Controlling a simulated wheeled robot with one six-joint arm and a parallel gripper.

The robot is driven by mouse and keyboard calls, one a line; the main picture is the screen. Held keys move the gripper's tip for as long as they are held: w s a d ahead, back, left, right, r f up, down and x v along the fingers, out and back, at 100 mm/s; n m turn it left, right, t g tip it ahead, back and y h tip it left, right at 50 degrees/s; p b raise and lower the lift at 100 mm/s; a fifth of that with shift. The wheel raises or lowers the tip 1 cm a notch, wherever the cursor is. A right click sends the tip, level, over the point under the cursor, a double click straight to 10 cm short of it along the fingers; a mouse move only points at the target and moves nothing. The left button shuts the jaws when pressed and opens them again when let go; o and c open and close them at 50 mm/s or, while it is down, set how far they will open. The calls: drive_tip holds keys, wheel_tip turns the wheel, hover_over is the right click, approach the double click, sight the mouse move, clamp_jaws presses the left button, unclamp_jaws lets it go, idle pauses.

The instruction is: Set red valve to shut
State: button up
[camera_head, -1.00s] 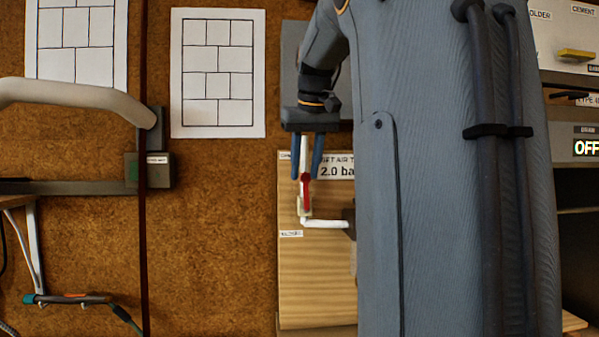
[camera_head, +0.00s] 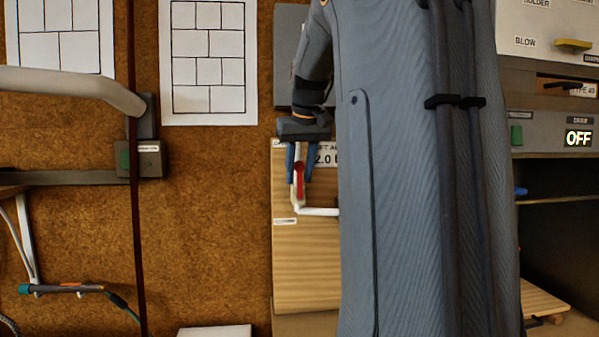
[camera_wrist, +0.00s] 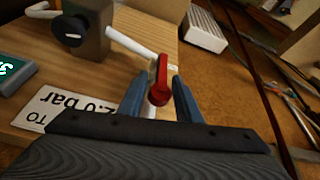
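The red valve (camera_head: 300,183) is a small red lever on a white pipe (camera_head: 318,211) in front of a wooden board (camera_head: 305,260). In the head view the lever stands roughly upright, in line with the short vertical pipe. My gripper (camera_head: 299,182) comes down from above with its blue fingers on either side of the lever. In the wrist view the red lever (camera_wrist: 160,82) lies between the two fingers (camera_wrist: 160,88). The fingers look apart, with narrow gaps beside the lever; I cannot see firm contact.
A label reading "2.0 bar" (camera_wrist: 82,106) is on the board close to the fingers. A grey block with a black knob (camera_wrist: 75,32) stands beside the pipe. A bench with an OFF display (camera_head: 578,138) is at the right. A soldering iron (camera_head: 60,288) hangs at the lower left.

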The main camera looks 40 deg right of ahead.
drive_tip(key=shift+c, duration=0.4)
clamp_jaws()
